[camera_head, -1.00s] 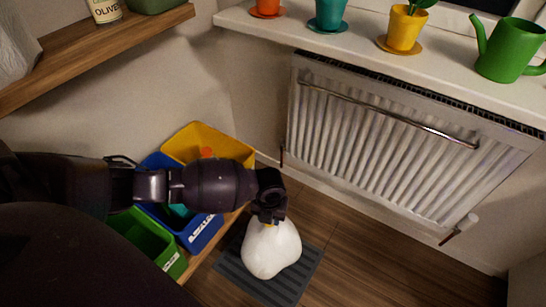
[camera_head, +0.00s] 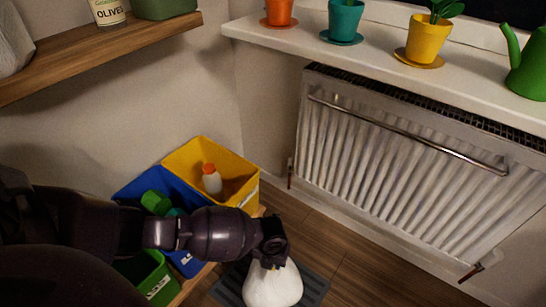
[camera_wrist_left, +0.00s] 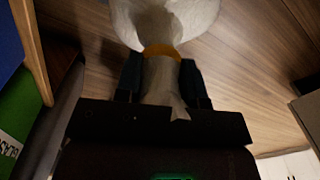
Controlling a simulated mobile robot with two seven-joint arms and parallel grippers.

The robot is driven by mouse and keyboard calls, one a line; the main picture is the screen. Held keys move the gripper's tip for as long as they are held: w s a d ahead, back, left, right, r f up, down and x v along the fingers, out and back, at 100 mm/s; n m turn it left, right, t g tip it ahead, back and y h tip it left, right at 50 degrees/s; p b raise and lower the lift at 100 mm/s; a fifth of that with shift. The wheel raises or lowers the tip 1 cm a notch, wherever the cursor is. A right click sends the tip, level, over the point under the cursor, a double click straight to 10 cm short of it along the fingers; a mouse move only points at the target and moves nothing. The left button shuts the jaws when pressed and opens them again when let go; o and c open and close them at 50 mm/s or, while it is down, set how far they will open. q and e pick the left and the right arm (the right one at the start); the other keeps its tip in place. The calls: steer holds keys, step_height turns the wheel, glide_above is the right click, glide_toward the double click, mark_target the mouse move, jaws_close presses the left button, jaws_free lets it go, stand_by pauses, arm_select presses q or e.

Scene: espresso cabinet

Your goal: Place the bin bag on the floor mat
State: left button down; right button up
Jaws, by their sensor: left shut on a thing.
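The white bin bag (camera_head: 272,287) hangs below my left gripper (camera_head: 270,258) in the head view, over the dark grey ribbed floor mat (camera_head: 314,287). In the left wrist view the left gripper (camera_wrist_left: 160,85) is shut on the gathered neck of the bag, just by its yellow tie (camera_wrist_left: 161,51). The full white body of the bag (camera_wrist_left: 180,18) lies beyond the fingers. The bag hides the middle of the mat, and I cannot tell whether it touches the mat. My right gripper is not in view.
A yellow bin (camera_head: 240,192) with a bottle, a blue bin (camera_head: 135,190) and a green bin (camera_head: 150,280) stand left of the mat on a wooden board. A radiator (camera_head: 390,160) is at the right, under a sill with pots. Bare wooden floor (camera_head: 350,262) lies between.

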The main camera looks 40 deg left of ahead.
arm_select(q)
steer(key=shift+f, duration=0.9)
steer(key=shift+w+r, duration=0.1)
steer(key=shift+r, duration=0.05)
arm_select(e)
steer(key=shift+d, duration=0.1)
arm_select(q)
steer(key=shift+f, duration=0.2)
steer(key=c, duration=0.7)
jaws_free()
steer(key=shift+r, duration=0.1)
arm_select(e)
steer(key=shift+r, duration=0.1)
arm_select(q)
steer(key=shift+r, duration=0.3)
step_height(320, 180, up, 10)
steer(key=p, duration=0.3)
steer(key=shift+r+p, duration=0.15)
steer(key=shift+p, duration=0.25)
steer(key=shift+s+r, duration=0.2)
steer(key=shift+r, duration=0.35)
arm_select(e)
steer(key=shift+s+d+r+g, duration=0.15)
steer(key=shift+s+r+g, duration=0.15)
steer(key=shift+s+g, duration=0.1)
